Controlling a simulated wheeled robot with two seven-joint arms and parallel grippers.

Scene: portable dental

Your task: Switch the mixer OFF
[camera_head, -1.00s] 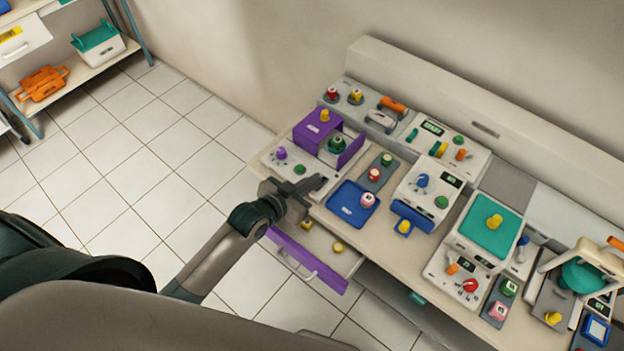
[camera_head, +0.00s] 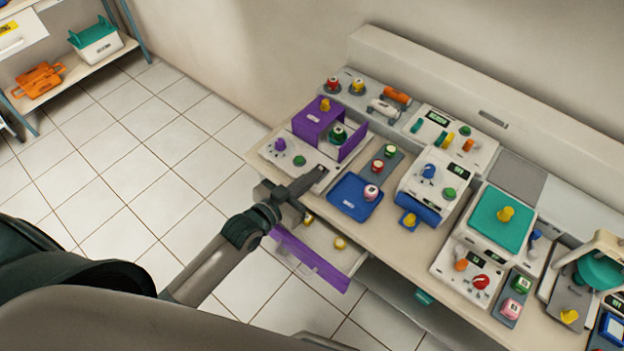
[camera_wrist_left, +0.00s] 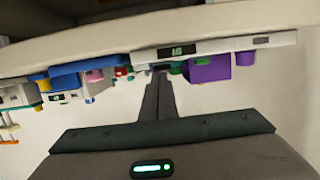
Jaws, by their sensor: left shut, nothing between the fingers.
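The unit that I take for the mixer (camera_head: 272,152) is a white machine at the left end of the bench, with a purple housing (camera_head: 312,122) and an open purple side panel (camera_head: 352,142). A green-topped piece (camera_head: 338,135) stands inside. A purple knob (camera_head: 280,145) and a green button (camera_head: 299,160) are on its front; the switch's state is too small to read. My left gripper (camera_head: 318,173) is shut and empty at the machine's front right corner; I cannot tell if it touches. In the left wrist view, its closed fingers (camera_wrist_left: 158,95) point toward the machine's front. My right gripper is not in view.
A blue tray (camera_head: 343,208) with a pink-white jar (camera_head: 371,192) lies right of my gripper. A purple-fronted drawer (camera_head: 312,262) stands open below my left wrist. More machines, including one with a teal lid (camera_head: 488,222), crowd the bench to the right.

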